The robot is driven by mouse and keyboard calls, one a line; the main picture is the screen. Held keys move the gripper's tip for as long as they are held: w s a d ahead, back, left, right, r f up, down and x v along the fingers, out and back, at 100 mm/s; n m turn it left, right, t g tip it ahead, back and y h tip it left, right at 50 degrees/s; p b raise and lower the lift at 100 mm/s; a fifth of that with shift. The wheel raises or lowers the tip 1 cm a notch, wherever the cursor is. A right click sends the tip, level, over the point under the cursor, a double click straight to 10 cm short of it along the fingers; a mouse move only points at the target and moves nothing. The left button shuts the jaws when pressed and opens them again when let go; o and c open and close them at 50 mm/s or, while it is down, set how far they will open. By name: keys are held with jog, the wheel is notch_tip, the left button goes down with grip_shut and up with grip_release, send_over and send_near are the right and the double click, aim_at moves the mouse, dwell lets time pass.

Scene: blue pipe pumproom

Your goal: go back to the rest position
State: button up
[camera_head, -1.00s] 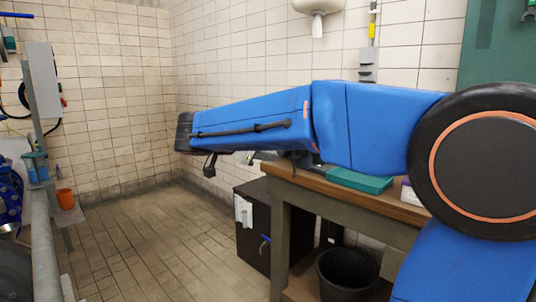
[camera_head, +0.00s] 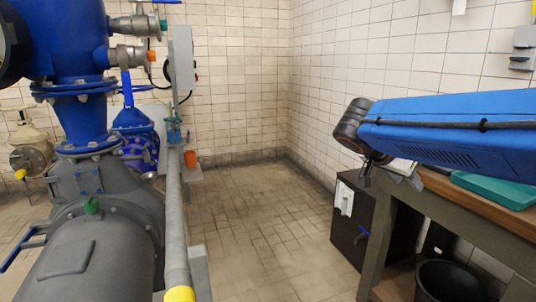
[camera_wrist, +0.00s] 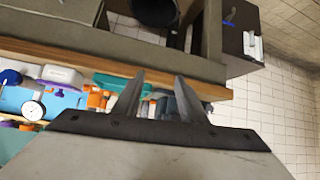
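My gripper (camera_wrist: 159,80) shows in the wrist view with its two grey fingers apart and nothing between them. In the head view my blue arm comes in from the right edge and reaches out over the workbench (camera_head: 440,214). Its dark wrist end hangs near the bench's far left corner. The fingers are hard to make out there.
A black cabinet (camera_head: 352,232) and a black bin (camera_head: 450,282) stand by the bench. A teal tray (camera_head: 495,188) lies on it. A grey pump (camera_head: 85,255) with blue pipes and a grey rail fill the left. The tiled floor (camera_head: 260,225) between is clear.

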jog(key=s+a+f+n+y, duration=0.3)
jog(key=s+f+n, duration=0.3)
jog(key=s+f, duration=0.3)
jog(key=s+a+f+n+y, duration=0.4)
jog(key=s+f+n+y, duration=0.2)
jog(key=s+f, duration=0.3)
jog(key=s, duration=0.4)
jog(key=shift+s+f, duration=0.15)
jog(key=shift+f, duration=0.2)
jog(key=shift+a, duration=0.1)
jog(key=shift+c, duration=0.9)
